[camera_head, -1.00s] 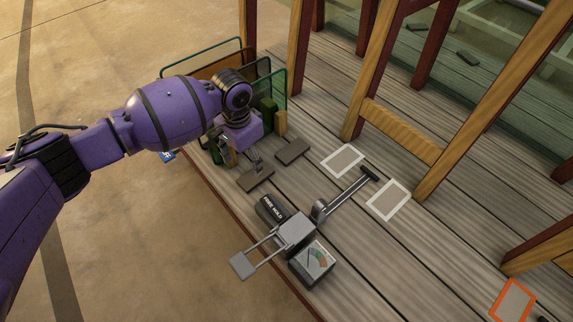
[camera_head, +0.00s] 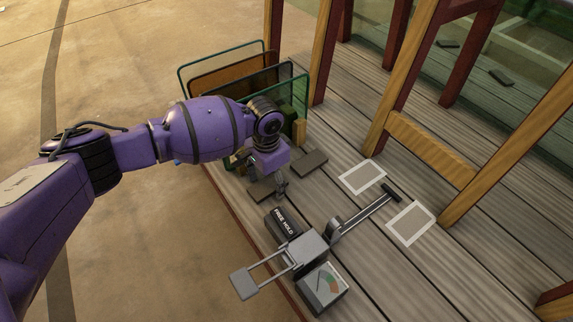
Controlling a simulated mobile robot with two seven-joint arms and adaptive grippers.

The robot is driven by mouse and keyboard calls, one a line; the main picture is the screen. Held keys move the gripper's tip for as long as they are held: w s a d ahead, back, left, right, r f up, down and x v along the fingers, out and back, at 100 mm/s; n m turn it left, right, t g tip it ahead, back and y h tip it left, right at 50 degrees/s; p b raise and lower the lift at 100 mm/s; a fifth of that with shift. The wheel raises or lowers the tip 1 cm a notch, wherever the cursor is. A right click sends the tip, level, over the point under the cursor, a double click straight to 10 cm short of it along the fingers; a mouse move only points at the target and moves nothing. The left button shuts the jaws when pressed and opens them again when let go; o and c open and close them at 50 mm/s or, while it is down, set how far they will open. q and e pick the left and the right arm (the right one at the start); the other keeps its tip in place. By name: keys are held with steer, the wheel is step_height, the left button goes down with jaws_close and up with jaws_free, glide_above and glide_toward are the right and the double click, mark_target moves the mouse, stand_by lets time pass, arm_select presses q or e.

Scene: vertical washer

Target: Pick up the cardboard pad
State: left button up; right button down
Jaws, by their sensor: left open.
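Two flat dark brown pads lie on the grey plank deck (camera_head: 440,262): a near pad (camera_head: 260,194) and a far pad (camera_head: 309,163). I cannot tell by look which one is cardboard. My left gripper (camera_head: 267,178) is open, fingers pointing down, over the near pad and partly hiding it. One finger is by the pad's right end. I cannot tell whether they touch. My right gripper is not in view.
A rack of upright panels (camera_head: 215,75) stands just behind my left gripper. A "FREE HOLD" device (camera_head: 303,248) with a dial lies in front. White-framed pads (camera_head: 362,177) and wooden posts (camera_head: 330,50) are to the right.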

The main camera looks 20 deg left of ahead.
arm_select(q)
steer(key=shift+r, duration=0.1)
steer(key=c, duration=0.9)
steer(key=shift+r, duration=0.15)
